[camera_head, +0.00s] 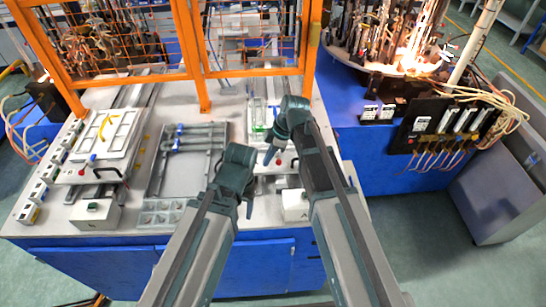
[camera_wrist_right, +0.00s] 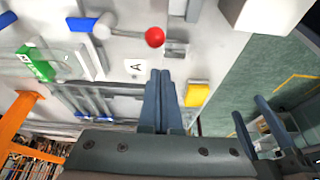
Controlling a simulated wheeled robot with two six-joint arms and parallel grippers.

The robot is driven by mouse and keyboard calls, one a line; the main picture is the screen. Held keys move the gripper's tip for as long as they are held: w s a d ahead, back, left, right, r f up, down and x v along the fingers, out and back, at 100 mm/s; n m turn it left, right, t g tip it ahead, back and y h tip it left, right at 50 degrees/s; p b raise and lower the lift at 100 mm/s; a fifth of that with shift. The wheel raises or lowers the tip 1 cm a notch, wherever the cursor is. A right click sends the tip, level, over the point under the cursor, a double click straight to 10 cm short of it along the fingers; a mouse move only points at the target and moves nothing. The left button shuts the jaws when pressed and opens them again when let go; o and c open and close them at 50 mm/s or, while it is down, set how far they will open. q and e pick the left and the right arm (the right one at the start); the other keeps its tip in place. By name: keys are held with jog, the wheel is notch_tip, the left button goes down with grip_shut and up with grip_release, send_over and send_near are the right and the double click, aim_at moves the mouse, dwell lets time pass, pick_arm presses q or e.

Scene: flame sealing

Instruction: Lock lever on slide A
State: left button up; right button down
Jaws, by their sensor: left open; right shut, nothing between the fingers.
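The lever of slide A ends in a red ball knob (camera_wrist_right: 155,37); the knob also shows in the head view (camera_head: 278,163). A label with the letter A (camera_wrist_right: 135,67) lies on the pale plate below the knob in the right wrist view. My right gripper (camera_wrist_right: 162,75) is shut and empty, with its fingertips just below the knob in that view and apart from it. In the head view my right gripper (camera_head: 268,157) is over the slide's near end. My left gripper (camera_head: 249,207) is open and empty, lower and to the left; it shows at the right wrist view's right edge (camera_wrist_right: 254,120).
A green block (camera_wrist_right: 35,62) and blue-ended parts (camera_wrist_right: 85,23) are on the slide. A yellow block (camera_wrist_right: 197,95) is beside my right fingers. A white box (camera_head: 295,205) stands near the table's front edge. An orange guard frame (camera_head: 190,45) stands behind.

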jog(key=a+p+v, duration=0.1)
jog(key=p+v, duration=0.8)
jog(key=v, duration=0.1)
jog(key=shift+w+a+r, duration=0.2)
jog(key=shift+w+a, duration=0.05)
jog(key=shift+w, duration=0.05)
jog(key=shift+f, duration=0.1)
